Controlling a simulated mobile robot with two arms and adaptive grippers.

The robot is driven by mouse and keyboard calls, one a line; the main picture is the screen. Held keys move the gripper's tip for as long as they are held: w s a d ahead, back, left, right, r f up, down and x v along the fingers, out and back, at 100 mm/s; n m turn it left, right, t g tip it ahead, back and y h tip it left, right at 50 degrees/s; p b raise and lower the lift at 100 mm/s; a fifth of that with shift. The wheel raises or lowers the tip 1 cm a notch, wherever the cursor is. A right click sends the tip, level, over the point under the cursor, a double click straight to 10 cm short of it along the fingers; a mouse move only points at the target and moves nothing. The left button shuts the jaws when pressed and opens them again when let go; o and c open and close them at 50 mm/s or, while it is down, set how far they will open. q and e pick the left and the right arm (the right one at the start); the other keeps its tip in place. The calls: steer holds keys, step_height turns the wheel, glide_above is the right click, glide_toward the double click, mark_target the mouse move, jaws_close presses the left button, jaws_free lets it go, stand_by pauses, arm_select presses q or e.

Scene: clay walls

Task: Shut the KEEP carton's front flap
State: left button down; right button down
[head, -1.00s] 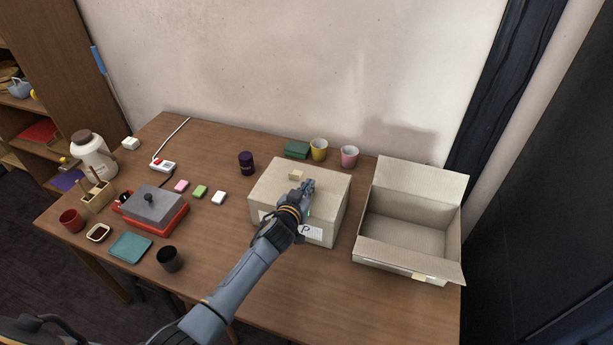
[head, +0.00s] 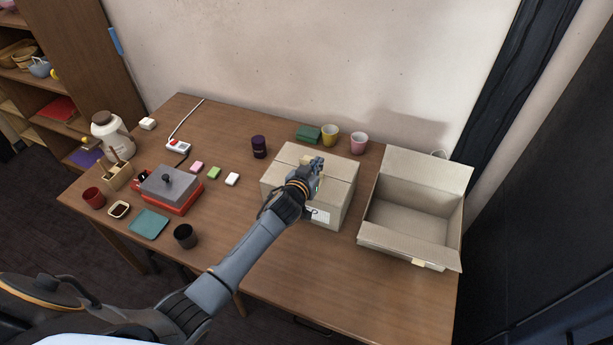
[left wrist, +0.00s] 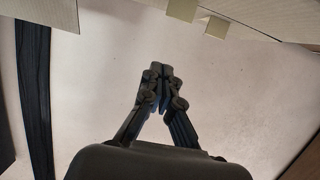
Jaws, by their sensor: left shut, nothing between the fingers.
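The carton with a partly hidden label (head: 318,215), whose last letter showed as P, is the KEEP carton (head: 283,195). It stands on the table, and its top looks covered by flaps lying about flat, with a seam across. A small yellowish tab (head: 305,159) sits near the seam. My left gripper (head: 318,162) is shut and empty over the carton's top; I cannot tell whether it touches. The arm hides part of the front flap and front wall. In the left wrist view the shut fingers (left wrist: 160,72) show against the wall. My right gripper is out of view.
An open carton (head: 410,244) stands close on the right, flaps spread. Two cups, yellow (head: 329,135) and pink (head: 358,143), and a green block (head: 308,133) stand behind. A dark purple jar (head: 259,147) is behind left. The table front (head: 300,270) is clear.

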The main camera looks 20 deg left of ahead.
arm_select(q)
steer(key=s+f+m+g+b, duration=0.2)
steer(key=s+g, duration=1)
steer(key=s, duration=2.9)
step_height(320, 180, down, 27)
steer(key=s+a+f+g+b, duration=0.2)
steer(key=s+a+f, duration=0.1)
steer(key=s+f, duration=1.5)
steer(key=shift+s+a+f+y+b, duration=0.2)
steer(key=shift+f+y+b, duration=0.1)
steer(key=shift+f, duration=0.45)
